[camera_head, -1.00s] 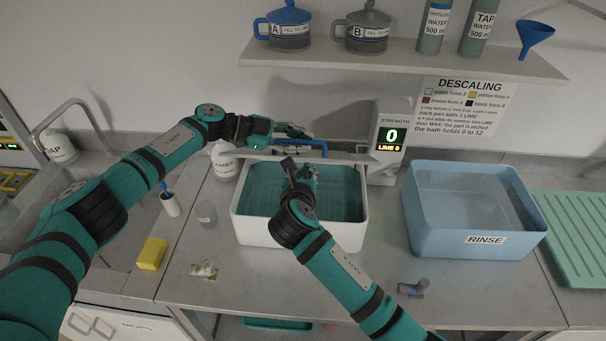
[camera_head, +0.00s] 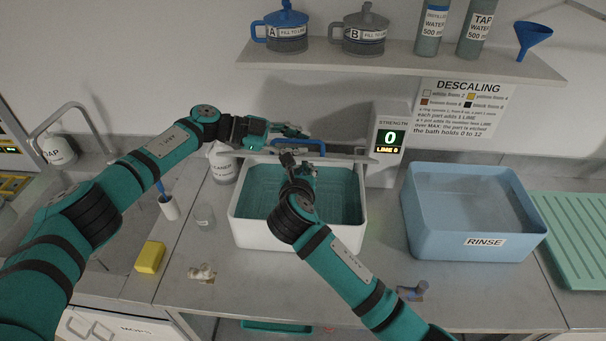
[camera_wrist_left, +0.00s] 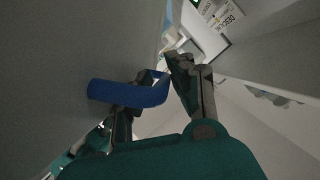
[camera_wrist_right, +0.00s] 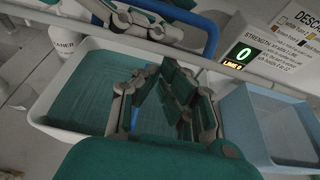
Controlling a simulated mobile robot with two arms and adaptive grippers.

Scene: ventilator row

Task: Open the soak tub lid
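The soak tub (camera_head: 300,237) is a white tub of teal liquid at the middle of the counter. Its lid (camera_head: 346,157) stands raised along the back edge, with the liquid exposed in front. The blue lid handle (camera_head: 312,142) is at the back; in the left wrist view the handle (camera_wrist_left: 130,95) crosses near my left fingers. My left gripper (camera_head: 293,131) is at the handle with its fingers parted; firm contact cannot be made out. My right gripper (camera_head: 298,164) is open and empty over the tub, in front of the lid.
The strength display (camera_head: 390,137) reads 0, right of the tub. A blue rinse tub (camera_head: 478,240) stands further right. A cleaner bottle (camera_head: 223,167) is close to the tub's left back corner. A shelf (camera_head: 400,62) with jugs hangs above. A yellow sponge (camera_head: 150,257) lies left.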

